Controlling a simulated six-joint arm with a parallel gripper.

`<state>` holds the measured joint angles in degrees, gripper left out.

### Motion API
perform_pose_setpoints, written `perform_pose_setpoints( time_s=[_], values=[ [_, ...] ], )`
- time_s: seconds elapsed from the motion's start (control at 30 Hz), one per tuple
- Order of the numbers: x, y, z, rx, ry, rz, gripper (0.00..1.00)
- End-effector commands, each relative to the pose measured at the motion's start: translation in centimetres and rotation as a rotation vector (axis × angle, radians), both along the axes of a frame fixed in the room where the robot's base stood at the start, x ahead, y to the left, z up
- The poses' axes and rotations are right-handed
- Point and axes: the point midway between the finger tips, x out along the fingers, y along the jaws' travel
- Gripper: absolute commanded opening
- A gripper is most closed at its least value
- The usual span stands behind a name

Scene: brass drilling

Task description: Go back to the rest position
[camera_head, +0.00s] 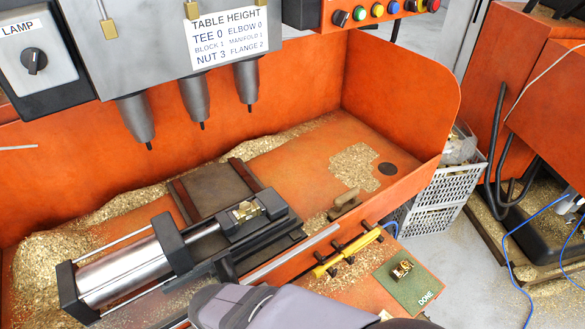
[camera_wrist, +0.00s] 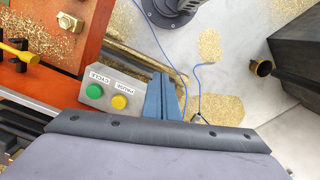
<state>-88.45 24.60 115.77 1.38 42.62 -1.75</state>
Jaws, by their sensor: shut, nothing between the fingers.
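My gripper (camera_wrist: 168,97) shows in the wrist view as two blue fingers pressed together with nothing between them. They point at the floor beside a grey button box (camera_wrist: 117,93) with a green and a yellow button. In the head view my grey-purple arm (camera_head: 290,308) enters at the bottom centre, and its fingers cannot be made out. A brass piece (camera_head: 243,210) sits in the machine's vise. Another brass part (camera_head: 402,269) lies on the green DONE mat (camera_head: 425,287).
An orange machine tray (camera_head: 300,165) holds heaps of brass chips (camera_head: 60,255). Three drill spindles (camera_head: 196,100) hang above it. A yellow-handled tool (camera_head: 347,252) runs along the front edge. Grey crates (camera_head: 440,190) and a blue cable (camera_head: 515,285) are at the right. The grey floor there is partly clear.

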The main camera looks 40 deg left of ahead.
Motion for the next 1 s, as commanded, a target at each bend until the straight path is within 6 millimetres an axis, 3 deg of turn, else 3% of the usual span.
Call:
perform_pose_setpoints(
  time_s=[0.1, 0.4, 0.6, 1.0],
  values=[
    [3.4, -4.3, -0.5, -0.046, -0.002, -0.117, 0.00],
    [11.0, -15.1, -0.9, -0.104, 0.011, -0.484, 0.00],
    [14.3, -21.6, -0.8, -0.101, 0.024, -0.770, 0.00],
    [20.4, -31.4, 0.5, 0.011, -0.033, -1.321, 0.00]
  ],
)
